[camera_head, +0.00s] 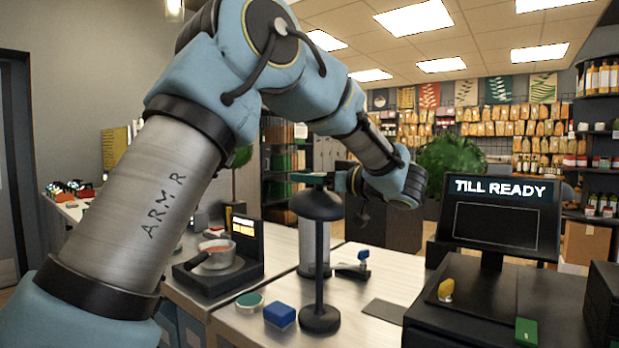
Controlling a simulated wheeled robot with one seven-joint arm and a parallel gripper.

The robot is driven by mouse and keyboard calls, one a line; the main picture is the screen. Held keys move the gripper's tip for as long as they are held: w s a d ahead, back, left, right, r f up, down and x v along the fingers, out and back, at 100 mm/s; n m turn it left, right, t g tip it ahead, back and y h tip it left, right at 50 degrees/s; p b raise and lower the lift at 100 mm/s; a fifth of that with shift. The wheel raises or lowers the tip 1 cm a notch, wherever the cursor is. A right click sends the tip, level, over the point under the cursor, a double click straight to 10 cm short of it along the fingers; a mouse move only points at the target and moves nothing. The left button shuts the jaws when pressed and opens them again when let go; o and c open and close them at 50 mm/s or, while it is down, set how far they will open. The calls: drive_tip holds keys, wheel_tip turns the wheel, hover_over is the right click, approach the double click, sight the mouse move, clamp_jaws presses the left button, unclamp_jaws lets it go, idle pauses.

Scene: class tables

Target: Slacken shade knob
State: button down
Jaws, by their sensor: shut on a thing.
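A dark desk lamp has a domed shade (315,206) on a thin upright pole, with a round black base (319,319) on the pale counter. My arm reaches over from the left and bends down behind the lamp's right side. My gripper (328,180) points left at the top of the shade. It is shut on the shade knob (307,178), which seems to be the flat green piece above the shade. The fingertips are small and partly hidden, so the exact grip on the knob is unclear.
A blue block (279,314) and a green-topped round tin (249,300) stand left of the lamp base. A scale with a bowl (215,253) is farther left. A till screen (499,215) stands at right. A dark flat pad (384,310) lies between lamp and till.

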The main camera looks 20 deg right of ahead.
drive_tip(key=shift+c, duration=1.2)
unclamp_jaws()
drive_tip(key=b+v, duration=0.3)
drive_tip(key=v, duration=0.8)
drive_tip(key=shift+w, duration=0.1)
